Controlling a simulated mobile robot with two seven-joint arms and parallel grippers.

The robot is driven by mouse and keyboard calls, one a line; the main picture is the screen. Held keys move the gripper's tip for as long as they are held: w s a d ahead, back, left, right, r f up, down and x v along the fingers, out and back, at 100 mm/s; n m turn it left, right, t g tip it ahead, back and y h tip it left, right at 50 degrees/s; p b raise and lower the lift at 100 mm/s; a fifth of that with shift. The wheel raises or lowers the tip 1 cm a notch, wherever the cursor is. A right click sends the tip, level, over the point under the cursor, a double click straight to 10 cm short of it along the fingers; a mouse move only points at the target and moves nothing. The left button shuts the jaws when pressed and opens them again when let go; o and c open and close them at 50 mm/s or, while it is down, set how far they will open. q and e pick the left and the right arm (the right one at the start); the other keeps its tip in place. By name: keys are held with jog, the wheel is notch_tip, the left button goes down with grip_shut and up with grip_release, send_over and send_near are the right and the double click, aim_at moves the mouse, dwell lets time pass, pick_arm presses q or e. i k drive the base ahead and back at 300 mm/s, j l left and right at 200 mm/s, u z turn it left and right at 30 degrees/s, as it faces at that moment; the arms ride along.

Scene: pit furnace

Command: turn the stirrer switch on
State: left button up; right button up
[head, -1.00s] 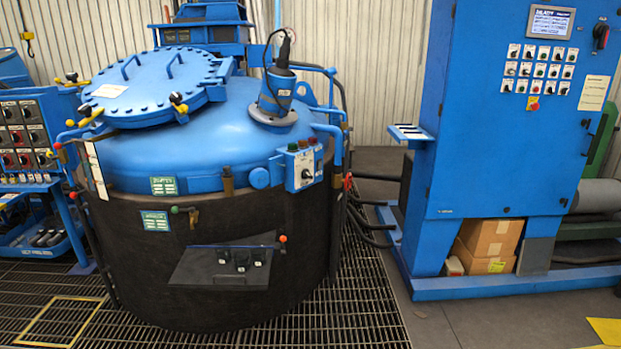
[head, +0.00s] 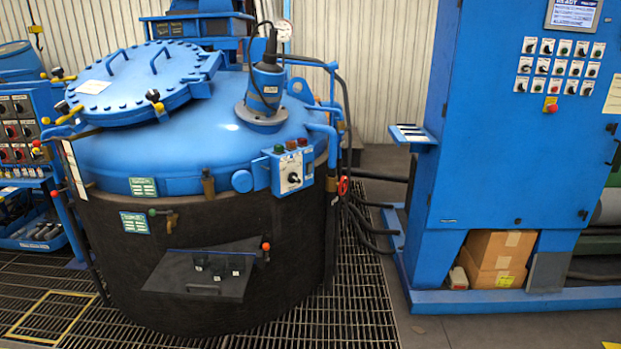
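A small blue switch box with a pale front plate (head: 291,171) is mounted on the right front of the furnace vessel, just below its blue dome. A black rotary knob (head: 293,178) sits on its plate, and small coloured lamps or buttons (head: 291,145) are on its top. The knob's exact position is too small to read. The stirrer motor (head: 265,92) stands on the dome above and behind the box, with a cable looping from its top. Neither of my grippers shows in the head view.
The blue furnace vessel (head: 200,154) stands on floor grating (head: 350,300). A black shelf (head: 207,268) juts from its front. Hoses (head: 366,225) run at its right. A tall blue control cabinet (head: 530,130) stands at right, with a small side shelf (head: 412,133).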

aim_at(292, 177)
jog(key=i+l, duration=0.2)
jog(key=l, duration=0.15)
jog(key=i+l, duration=0.15)
jog(key=l, duration=0.2)
jog(key=i+l, duration=0.2)
jog(key=l, duration=0.15)
jog(key=i+l, duration=0.15)
jog(key=l, duration=0.2)
jog(key=i+l+u, duration=0.1)
jog(key=l, duration=0.25)
jog(key=i+l, duration=0.25)
jog(key=l, duration=0.1)
